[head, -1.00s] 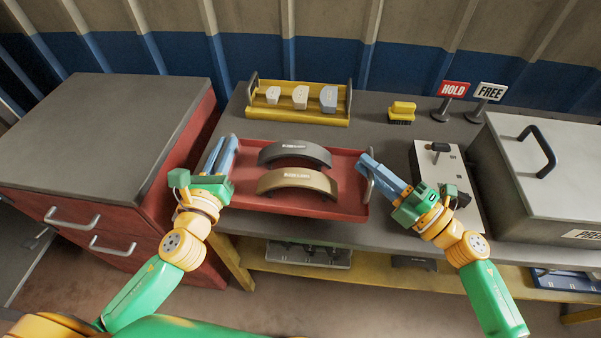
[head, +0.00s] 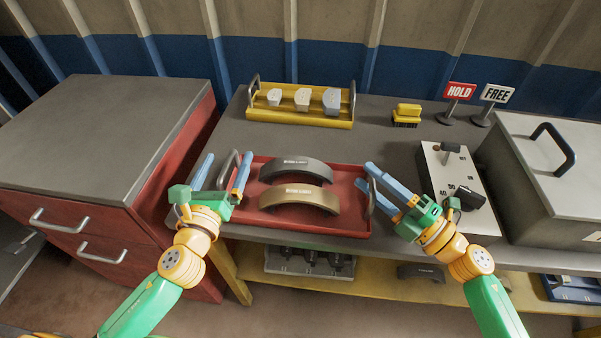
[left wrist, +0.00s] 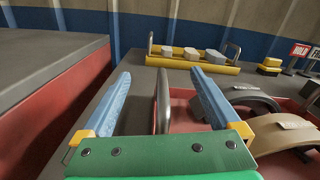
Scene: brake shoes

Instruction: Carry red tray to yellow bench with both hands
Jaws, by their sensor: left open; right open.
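The red tray (head: 340,222) lies on the grey top of the yellow-framed bench (head: 392,155). It holds a dark grey brake shoe (head: 297,167) and a bronze brake shoe (head: 300,196). My left gripper (head: 223,172) is open at the tray's left end. In the left wrist view its blue fingers (left wrist: 160,88) stand apart, with the tray's upright left handle (left wrist: 163,102) between them, not clasped. My right gripper (head: 370,175) is open at the tray's right end, close to the right handle (head: 371,197), which its fingers partly hide.
A yellow tray (head: 300,118) with several small blocks stands behind. A yellow brush (head: 407,113), HOLD sign (head: 459,91), FREE sign (head: 497,93), switch box (head: 455,180) and grey lidded case (head: 560,165) stand to the right. A red drawer cabinet (head: 150,190) stands close on the left.

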